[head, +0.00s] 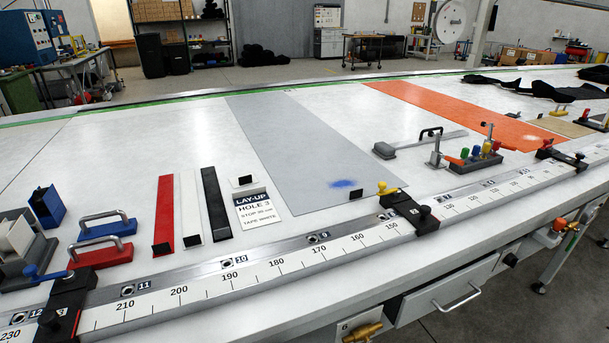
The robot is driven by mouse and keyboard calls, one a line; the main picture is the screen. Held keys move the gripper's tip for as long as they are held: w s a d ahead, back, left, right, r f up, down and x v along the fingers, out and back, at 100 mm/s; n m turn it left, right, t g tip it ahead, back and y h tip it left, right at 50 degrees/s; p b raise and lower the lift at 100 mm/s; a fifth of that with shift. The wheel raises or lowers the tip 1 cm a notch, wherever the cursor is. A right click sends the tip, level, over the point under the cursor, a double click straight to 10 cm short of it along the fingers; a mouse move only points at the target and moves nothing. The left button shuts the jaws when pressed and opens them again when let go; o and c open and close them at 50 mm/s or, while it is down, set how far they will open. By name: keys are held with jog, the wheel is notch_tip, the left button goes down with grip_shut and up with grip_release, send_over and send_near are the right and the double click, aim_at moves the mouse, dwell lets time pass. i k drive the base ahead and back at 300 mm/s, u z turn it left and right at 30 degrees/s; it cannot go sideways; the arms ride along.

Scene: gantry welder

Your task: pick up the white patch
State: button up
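A small white square piece (247,187) with a black tab on it lies flat on the white table, just above the lay-up card. It looks like the white patch. To its left a long white strip (190,200) with a black tab at its near end lies between a red strip (165,210) and a black strip (214,200). My gripper is not in view, so I cannot tell its state or its distance from the patch.
The lay-up card (257,208) touches or nearly touches the patch. A grey sheet (300,140) lies to the right, an orange sheet (450,110) beyond. A ruler rail (270,266) with black clamps runs along the front edge.

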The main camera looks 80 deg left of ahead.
aim_at(241, 181)
jog(key=z, duration=0.05)
jog(key=i, duration=0.35)
jog(key=u, duration=3.05)
jog(key=i, duration=0.95)
jog(key=z, duration=0.1)
jog(key=k, duration=0.85)
